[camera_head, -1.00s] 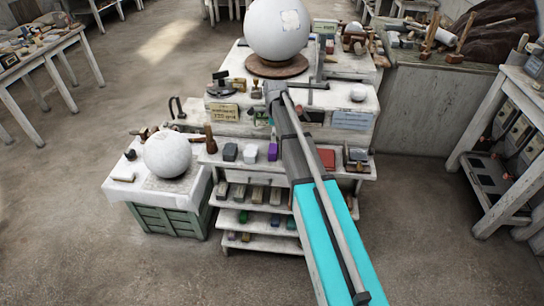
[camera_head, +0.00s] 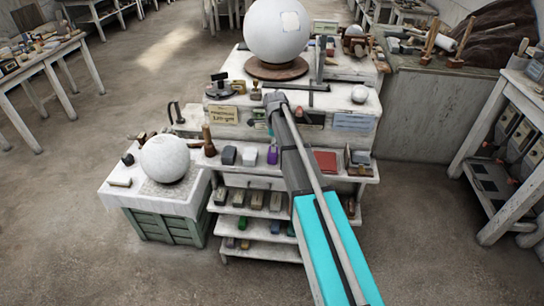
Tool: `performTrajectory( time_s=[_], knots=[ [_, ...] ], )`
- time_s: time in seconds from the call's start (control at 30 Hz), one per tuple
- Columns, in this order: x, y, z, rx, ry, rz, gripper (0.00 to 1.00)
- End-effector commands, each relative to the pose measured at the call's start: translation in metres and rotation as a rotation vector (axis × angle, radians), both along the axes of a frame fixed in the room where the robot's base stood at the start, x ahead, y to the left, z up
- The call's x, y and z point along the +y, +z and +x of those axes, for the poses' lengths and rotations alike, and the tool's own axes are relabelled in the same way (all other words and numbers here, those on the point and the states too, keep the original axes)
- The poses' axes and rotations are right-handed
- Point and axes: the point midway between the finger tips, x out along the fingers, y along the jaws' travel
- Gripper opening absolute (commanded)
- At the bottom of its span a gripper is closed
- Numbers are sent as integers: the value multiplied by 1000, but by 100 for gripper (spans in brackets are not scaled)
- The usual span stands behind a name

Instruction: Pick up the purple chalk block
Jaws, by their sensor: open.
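The purple chalk block (camera_head: 272,156) is a small upright block on the front ledge of a white stepped stand, just left of my arm. A white block (camera_head: 249,156) and a grey block (camera_head: 228,155) stand to its left. My arm reaches in from the lower right. Its end is at the stand, and my gripper (camera_head: 271,141) hangs there, small and mostly hidden by the arm, close above the purple block. It is open. I cannot tell whether its fingers touch the block.
A big white sphere (camera_head: 277,30) stands on top of the stand (camera_head: 246,128). A smaller sphere (camera_head: 165,158) sits on a green crate (camera_head: 167,226) at the left. Lower shelves hold several blocks. The floor around is clear.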

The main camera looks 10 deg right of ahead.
Motion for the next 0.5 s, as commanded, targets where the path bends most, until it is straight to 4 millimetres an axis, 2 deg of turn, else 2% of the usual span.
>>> performTrajectory(
  time_s=[0.23,0.5],
  knots=[
    [1,-6,1,0,0,0,100],
    [5,-25,3,0,0,0,100]
  ],
)
